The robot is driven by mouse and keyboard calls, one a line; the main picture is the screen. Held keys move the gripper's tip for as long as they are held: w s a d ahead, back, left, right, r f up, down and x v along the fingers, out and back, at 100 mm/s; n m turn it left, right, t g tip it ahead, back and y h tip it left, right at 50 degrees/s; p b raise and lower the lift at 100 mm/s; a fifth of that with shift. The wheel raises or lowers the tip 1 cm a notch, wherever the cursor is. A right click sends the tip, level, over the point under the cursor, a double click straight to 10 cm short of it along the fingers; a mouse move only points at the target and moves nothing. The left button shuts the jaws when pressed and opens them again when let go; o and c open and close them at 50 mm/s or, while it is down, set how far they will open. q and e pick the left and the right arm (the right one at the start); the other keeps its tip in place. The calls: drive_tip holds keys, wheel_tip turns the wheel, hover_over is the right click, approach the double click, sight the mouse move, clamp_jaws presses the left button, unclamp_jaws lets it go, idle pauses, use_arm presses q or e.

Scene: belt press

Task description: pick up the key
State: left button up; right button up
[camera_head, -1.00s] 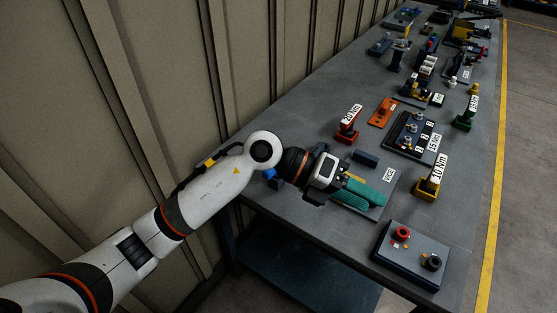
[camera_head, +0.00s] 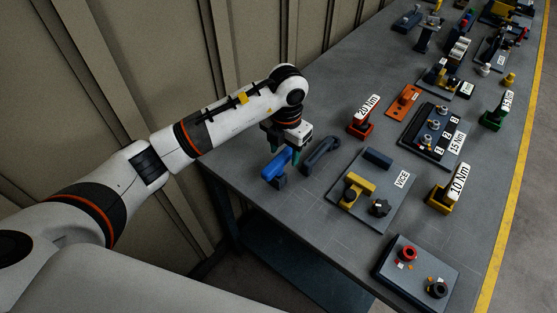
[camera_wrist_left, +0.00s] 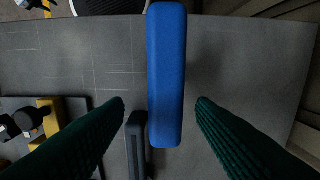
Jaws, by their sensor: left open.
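A blue bar-shaped handle (camera_head: 275,166) stands on a small dark base at the left edge of the table. I take it for the key, though no label shows on it. It also shows in the left wrist view as a long blue bar (camera_wrist_left: 166,75). My left gripper (camera_head: 286,154) is just above and around it, pointing down. In the wrist view my open green fingers (camera_wrist_left: 160,112) are on either side of the bar, with a gap on both sides. The right gripper is not in view.
A dark grey handle (camera_head: 322,152) stands close beside the blue bar. The vice plate (camera_head: 397,203) with a yellow clamp (camera_head: 358,187) is to the right. A red 20 Nm tool (camera_head: 362,128) stands behind. A box with red and black knobs (camera_head: 420,268) is at the front.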

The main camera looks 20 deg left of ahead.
sight(282, 155)
use_arm(q)
drive_tip(key=f, duration=0.1)
drive_tip(key=f+p, duration=0.2)
drive_tip(key=f, duration=0.1)
drive_tip(key=shift+s+a, duration=0.1)
drive_tip(key=shift+a, duration=0.2)
drive_tip(key=shift+f, duration=0.7)
clamp_jaws()
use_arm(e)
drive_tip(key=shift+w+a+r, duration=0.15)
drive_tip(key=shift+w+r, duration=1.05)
